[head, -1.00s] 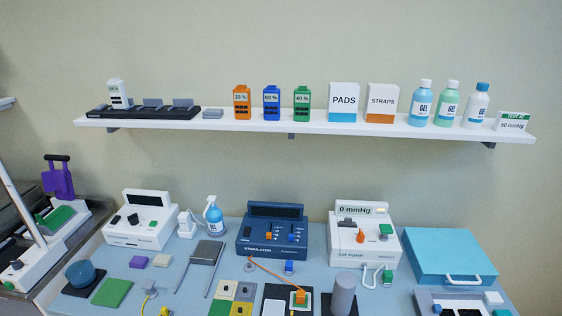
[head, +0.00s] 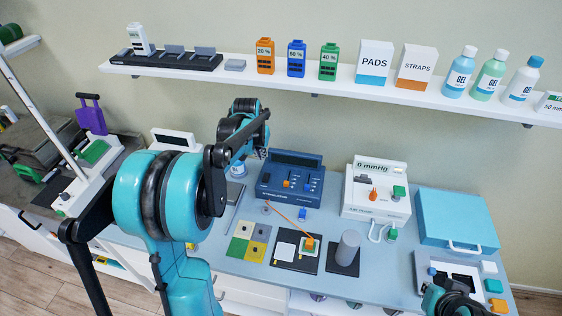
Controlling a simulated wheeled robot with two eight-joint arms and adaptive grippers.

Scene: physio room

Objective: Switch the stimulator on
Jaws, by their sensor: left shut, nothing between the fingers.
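The dark blue stimulator (head: 283,196) stands at the back of the bench, with a dark screen tilted up at its rear. An orange control (head: 287,183) and blue slider controls (head: 307,187) sit on its face. My left arm reaches across from the left. My left gripper (head: 263,152) is shut and empty, above the stimulator's back left corner; it looks apart from the controls, though the gap is hard to judge. The arm hides much of the white unit to the left. At the bottom right edge part of my right arm shows; its fingers cannot be made out.
An orange cable (head: 291,222) runs from the stimulator to an orange clip on a dark mat. A grey cylinder (head: 347,248), a white pump (head: 377,193) and a blue case (head: 458,217) stand to the right. The laden shelf (head: 340,82) hangs above.

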